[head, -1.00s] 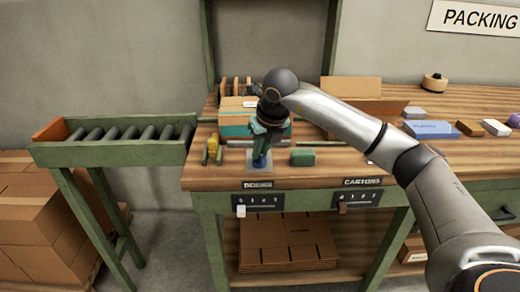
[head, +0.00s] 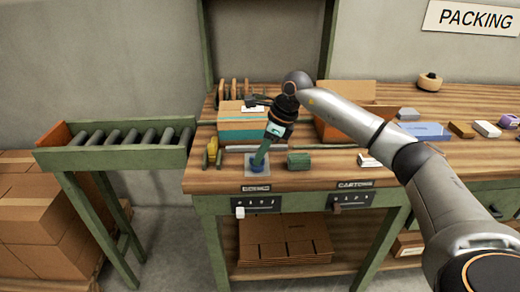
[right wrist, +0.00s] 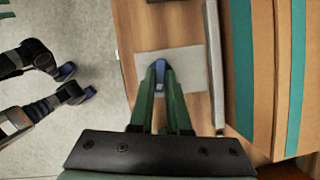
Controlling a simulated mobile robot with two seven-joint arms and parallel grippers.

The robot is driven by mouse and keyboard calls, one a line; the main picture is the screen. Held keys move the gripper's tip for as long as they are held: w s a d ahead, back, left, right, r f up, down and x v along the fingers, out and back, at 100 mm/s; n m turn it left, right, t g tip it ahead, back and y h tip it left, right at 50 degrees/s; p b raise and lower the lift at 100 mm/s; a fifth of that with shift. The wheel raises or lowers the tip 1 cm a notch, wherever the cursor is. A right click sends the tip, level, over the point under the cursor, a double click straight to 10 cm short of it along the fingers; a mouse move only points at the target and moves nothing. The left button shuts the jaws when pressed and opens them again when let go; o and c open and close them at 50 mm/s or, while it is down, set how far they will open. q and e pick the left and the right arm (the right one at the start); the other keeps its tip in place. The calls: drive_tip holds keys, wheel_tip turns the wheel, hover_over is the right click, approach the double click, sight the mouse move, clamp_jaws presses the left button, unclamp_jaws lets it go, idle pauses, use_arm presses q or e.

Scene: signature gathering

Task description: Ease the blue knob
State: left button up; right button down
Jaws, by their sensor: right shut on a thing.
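The blue knob (head: 259,163) sits on a grey plate (head: 274,173) near the front left of the wooden workbench. My right gripper (head: 260,160) reaches down to it from the upper right, tilted, and its green fingers are shut on the knob. In the right wrist view the blue knob (right wrist: 67,72) shows between the fingertips, over the pale plate (right wrist: 190,64); the fingers hide part of it. My left gripper is not in the head view; dark arm parts at the left of the right wrist view cannot be told for sure.
A teal-banded carton (head: 240,125) stands close behind the plate. A roller conveyor (head: 110,150) adjoins the bench's left end. An open carton (head: 335,130) stands further right.

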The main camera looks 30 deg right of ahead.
drive_tip(key=shift+w+r+n, duration=0.1)
drive_tip(key=shift+r+n, duration=0.1)
drive_tip(key=shift+n, duration=0.2)
drive_tip(key=shift+n+p, duration=0.4)
drive_tip(key=shift+n, duration=0.1)
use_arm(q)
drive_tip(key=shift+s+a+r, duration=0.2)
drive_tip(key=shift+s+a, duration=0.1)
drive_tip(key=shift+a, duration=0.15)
use_arm(e)
drive_tip(key=shift+f+n+g, duration=0.1)
drive_tip(key=shift+n+g, duration=0.2)
drive_tip(key=shift+n, duration=0.1)
drive_tip(key=shift+y, duration=0.3)
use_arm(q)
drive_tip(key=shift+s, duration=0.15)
use_arm(e)
drive_tip(key=c, duration=0.9)
unclamp_jaws()
drive_tip(key=shift+f, duration=0.1)
